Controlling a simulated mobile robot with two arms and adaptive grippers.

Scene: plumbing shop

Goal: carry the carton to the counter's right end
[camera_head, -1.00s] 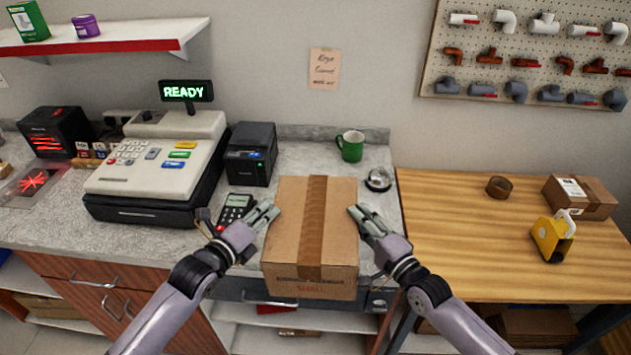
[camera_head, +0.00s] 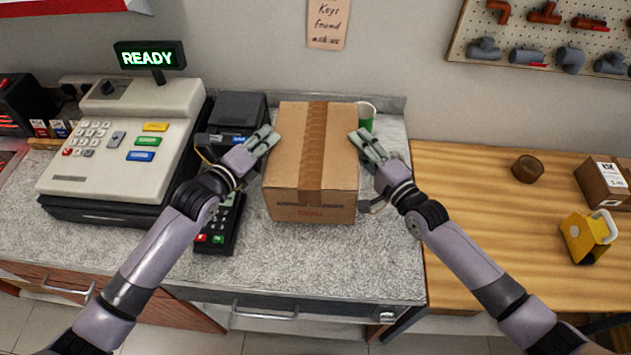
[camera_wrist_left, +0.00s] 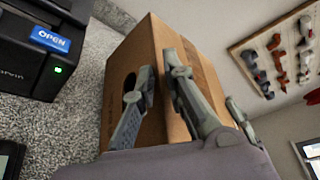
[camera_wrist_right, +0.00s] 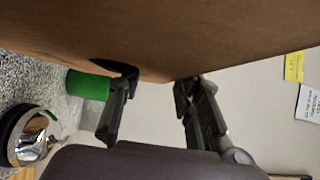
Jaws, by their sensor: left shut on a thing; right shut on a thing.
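The brown taped carton (camera_head: 315,160) is upright between my two grippers, over the right part of the grey counter (camera_head: 320,260). My left gripper (camera_head: 266,138) is shut on its left wall; the left wrist view shows a finger at the dark hand hole of the carton (camera_wrist_left: 190,65). My right gripper (camera_head: 362,142) is shut on its right wall, with a finger at a dark hole in the right wrist view. The head view does not clearly show whether the carton's underside touches the counter.
A green mug (camera_head: 366,118) is partly hidden behind the carton. A card terminal (camera_head: 220,225), a black printer (camera_head: 236,118) and the cash register (camera_head: 125,140) stand to the left. A wooden table (camera_head: 470,220) adjoins the counter at right. The front counter strip is clear.

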